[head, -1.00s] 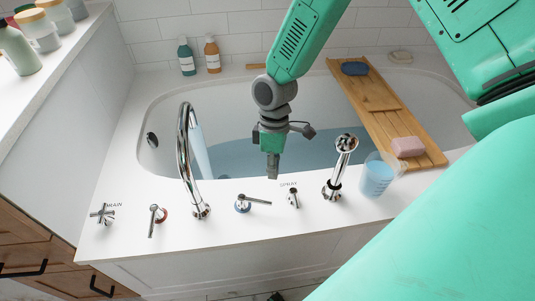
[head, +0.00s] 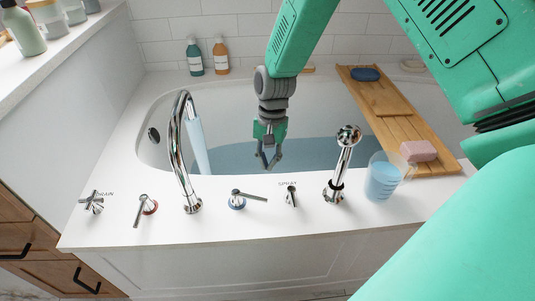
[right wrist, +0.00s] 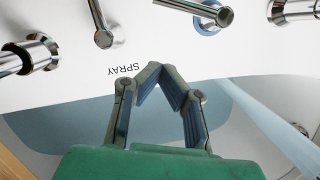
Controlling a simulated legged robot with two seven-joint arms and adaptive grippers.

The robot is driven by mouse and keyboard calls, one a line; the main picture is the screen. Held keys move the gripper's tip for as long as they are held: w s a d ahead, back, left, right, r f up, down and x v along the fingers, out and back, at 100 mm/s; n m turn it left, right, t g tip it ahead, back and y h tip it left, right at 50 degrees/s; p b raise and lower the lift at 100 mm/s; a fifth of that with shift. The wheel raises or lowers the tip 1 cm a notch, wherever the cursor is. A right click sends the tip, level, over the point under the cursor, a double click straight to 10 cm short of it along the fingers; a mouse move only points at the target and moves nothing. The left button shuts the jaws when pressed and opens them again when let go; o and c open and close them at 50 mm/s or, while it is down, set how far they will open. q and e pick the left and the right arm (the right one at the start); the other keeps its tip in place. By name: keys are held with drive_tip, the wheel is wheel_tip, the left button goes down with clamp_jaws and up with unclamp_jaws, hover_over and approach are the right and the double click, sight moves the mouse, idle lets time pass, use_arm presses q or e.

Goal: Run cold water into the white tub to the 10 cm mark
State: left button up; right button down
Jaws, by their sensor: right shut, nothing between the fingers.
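The white tub (head: 150,110) has bluish water (head: 310,152) in its bottom. A pale blue stream (head: 198,148) falls from the tall chrome spout (head: 180,150). The cold lever (head: 248,196), with a blue ring, points right on the front deck; it also shows in the right wrist view (right wrist: 196,8). The hot lever (head: 141,210) has a red ring. My right gripper (head: 268,166) is shut and empty above the water, behind the deck and apart from the cold lever. Its fingertips meet in the right wrist view (right wrist: 162,75). I see no depth mark. My left gripper is out of view.
The drain handle (head: 92,202) is at the deck's left end. The spray knob (head: 291,197), hand shower (head: 343,160) and clear pitcher of blue liquid (head: 382,182) stand right of the cold lever. A wooden tray (head: 395,128) with pink soap (head: 418,151) spans the tub.

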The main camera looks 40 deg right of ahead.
drive_tip(key=b+x, duration=0.1)
drive_tip(key=x, duration=0.3)
drive_tip(key=shift+f, duration=0.1)
drive_tip(key=s+a, duration=0.1)
drive_tip(key=s+a+b, duration=0.1)
drive_tip(key=a, duration=0.1)
drive_tip(key=shift+s+a+f, duration=0.1)
drive_tip(key=shift+s+a, duration=0.05)
drive_tip(key=shift+a, duration=0.05)
drive_tip(key=shift+d, duration=0.1)
